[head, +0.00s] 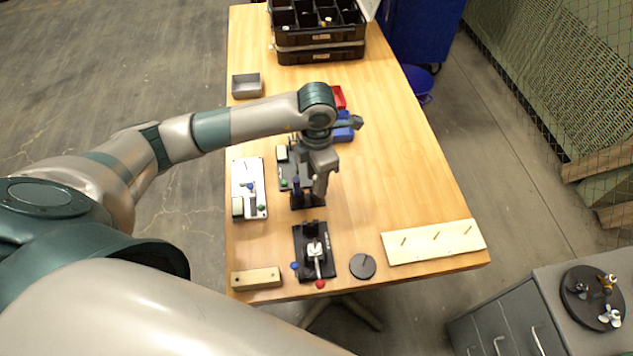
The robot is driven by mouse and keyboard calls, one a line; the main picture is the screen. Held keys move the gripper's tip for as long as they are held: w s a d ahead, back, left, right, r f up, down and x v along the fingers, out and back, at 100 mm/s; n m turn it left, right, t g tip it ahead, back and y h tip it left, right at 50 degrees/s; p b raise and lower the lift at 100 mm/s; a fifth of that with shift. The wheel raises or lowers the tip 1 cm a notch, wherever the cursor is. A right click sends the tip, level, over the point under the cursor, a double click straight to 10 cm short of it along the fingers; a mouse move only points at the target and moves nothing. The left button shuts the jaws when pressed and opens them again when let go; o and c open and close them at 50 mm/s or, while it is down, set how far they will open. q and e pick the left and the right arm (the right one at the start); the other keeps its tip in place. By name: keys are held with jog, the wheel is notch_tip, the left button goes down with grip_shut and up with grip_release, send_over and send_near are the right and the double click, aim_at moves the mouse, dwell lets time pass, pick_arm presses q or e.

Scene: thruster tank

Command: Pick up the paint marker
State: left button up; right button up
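My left arm reaches in from the left over the wooden table. Its gripper (321,188) points down beside a dark fixture (307,199) in the middle of the table. The fingers are small and seen from above, so I cannot tell whether they are open or shut, or whether anything is between them. I cannot make out the paint marker for certain. My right gripper is not in view.
A white board (239,179) with small parts lies left of the gripper. A black clamp fixture (301,240), a dark disc (362,266), a wooden block (257,279) and a pegged board (460,235) are near the front. A grey tray (247,92) and black organizer (318,57) stand farther back.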

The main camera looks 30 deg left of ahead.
pick_arm(q)
jog(key=shift+f, duration=0.35)
jog(key=shift+c, duration=0.4)
grip_shut()
jog(key=shift+r, duration=0.1)
